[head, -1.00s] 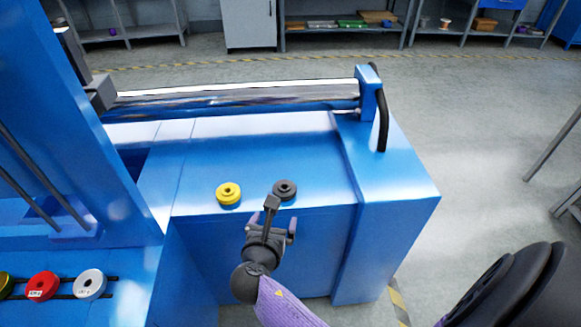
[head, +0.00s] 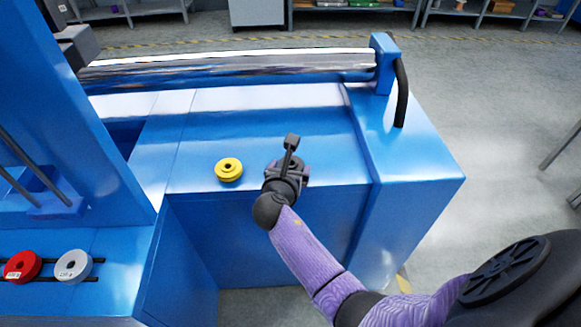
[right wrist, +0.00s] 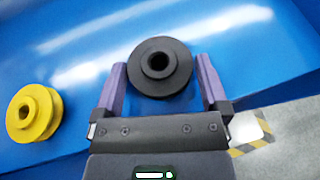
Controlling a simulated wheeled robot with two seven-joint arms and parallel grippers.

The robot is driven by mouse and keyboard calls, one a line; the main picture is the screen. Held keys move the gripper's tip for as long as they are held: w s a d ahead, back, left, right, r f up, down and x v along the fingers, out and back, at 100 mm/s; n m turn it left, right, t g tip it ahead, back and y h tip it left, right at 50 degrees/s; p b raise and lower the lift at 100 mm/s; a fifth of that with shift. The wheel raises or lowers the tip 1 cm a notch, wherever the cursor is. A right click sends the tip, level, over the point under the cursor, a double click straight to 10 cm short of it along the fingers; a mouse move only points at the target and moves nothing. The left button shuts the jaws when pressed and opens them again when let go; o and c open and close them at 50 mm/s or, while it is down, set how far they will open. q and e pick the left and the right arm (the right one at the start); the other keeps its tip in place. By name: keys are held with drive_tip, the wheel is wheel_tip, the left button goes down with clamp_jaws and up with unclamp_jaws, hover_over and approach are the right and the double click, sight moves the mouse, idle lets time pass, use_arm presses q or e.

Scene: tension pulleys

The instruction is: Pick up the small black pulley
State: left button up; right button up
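The small black pulley (right wrist: 160,68) lies flat on the blue machine top, its centre hole facing up, in the right wrist view. My right gripper (right wrist: 160,82) is open, with one purple finger on each side of the pulley and a small gap showing beside it. In the head view my right gripper (head: 287,165) is over the pulley's place and hides it. A yellow pulley (head: 229,170) sits to the left on the same surface; it also shows in the right wrist view (right wrist: 34,112). My left gripper is not in view.
The blue machine top (head: 280,120) is clear behind the gripper. A long metal roller (head: 230,66) runs along its back. A red pulley (head: 22,267) and a white pulley (head: 73,265) sit on dark rails at lower left. A black handle (head: 401,92) stands at right.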

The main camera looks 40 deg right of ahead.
drive_tip(key=c, duration=0.7)
drive_tip(key=shift+c, duration=1)
